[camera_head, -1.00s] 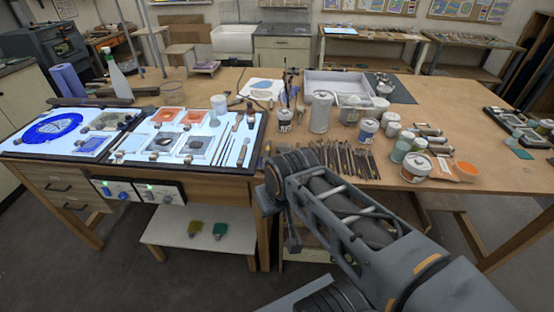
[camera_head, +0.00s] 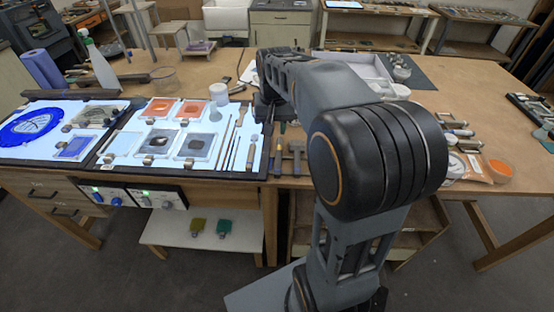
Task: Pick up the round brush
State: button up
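My gripper (camera_head: 268,108) is at the far end of my arm, low over the table just right of the right light panel. It is dark and small here, and my arm partly covers it, so I cannot see whether its fingers are open or hold anything. I cannot single out the round brush. Several thin, long-handled tools, some of them brush-like, lie on the right end of the lit panel (camera_head: 210,173). The jar of upright brushes and most of the row of tools at the table's front are hidden behind my arm.
A hammer (camera_head: 297,150) and other hand tools lie at the table's front edge beside my arm. A white cup (camera_head: 219,94) stands at the panel's back. Glass pieces lie on the panels. The right table surface (camera_head: 480,100) is largely clear.

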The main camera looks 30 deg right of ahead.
jog(key=w+d+f+m+g, duration=0.1)
jog(key=w+d+f, duration=0.1)
jog(key=w+d, duration=0.1)
send_over(278, 156)
notch_tip(278, 156, down, 8)
jog(key=shift+w+r, duration=0.1)
jog(key=shift+r, duration=0.15)
jog(key=shift+s+f+p, duration=0.2)
jog(key=shift+f+p, duration=0.65)
jog(key=shift+f, duration=2.1)
grip_shut()
